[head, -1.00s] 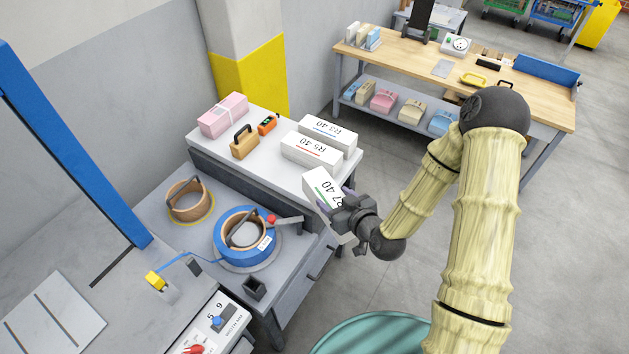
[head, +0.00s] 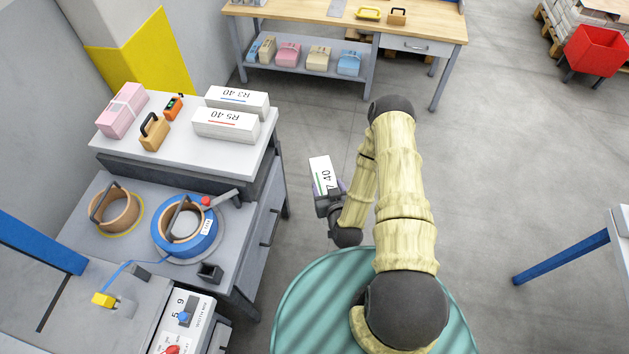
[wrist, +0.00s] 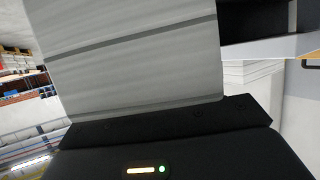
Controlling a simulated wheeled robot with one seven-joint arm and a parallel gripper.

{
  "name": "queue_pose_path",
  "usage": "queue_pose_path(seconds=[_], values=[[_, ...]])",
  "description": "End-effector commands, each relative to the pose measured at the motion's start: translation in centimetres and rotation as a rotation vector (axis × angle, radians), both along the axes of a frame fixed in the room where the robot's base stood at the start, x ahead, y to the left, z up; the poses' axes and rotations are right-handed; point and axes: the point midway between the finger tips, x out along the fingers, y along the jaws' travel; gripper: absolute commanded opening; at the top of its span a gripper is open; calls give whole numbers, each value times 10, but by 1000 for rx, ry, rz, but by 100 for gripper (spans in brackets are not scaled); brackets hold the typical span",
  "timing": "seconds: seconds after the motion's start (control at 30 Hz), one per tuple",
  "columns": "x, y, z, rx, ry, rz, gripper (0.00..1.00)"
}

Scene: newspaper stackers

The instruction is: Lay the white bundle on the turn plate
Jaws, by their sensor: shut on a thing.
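A white bundle (head: 321,172), with a green line and a label ending in "7 40", is held by my gripper (head: 329,196). It is in the air over open floor, right of the grey cabinet. The gripper is shut on its near end. In the wrist view the bundle (wrist: 135,65) fills the upper middle, pale grey with dark bands across it. I cannot pick out the turn plate for certain in either current view.
Two white bundles (head: 226,123), a pink bundle (head: 123,110) and a tan handled block (head: 154,132) stand on the cabinet top (head: 190,155). Tape rolls (head: 186,228) lie on the lower bench. A wooden workbench (head: 300,12) is at the back. A blue-legged table (head: 565,258) stands right.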

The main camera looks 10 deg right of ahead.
Motion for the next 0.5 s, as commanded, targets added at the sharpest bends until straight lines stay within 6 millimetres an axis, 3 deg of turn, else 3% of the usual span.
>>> queue_pose_path(seconds=[0.1,0.5], values=[[0,-13,-12,-1,-3,-47,3],[-4,-10,-15,5,16,-42,3]])
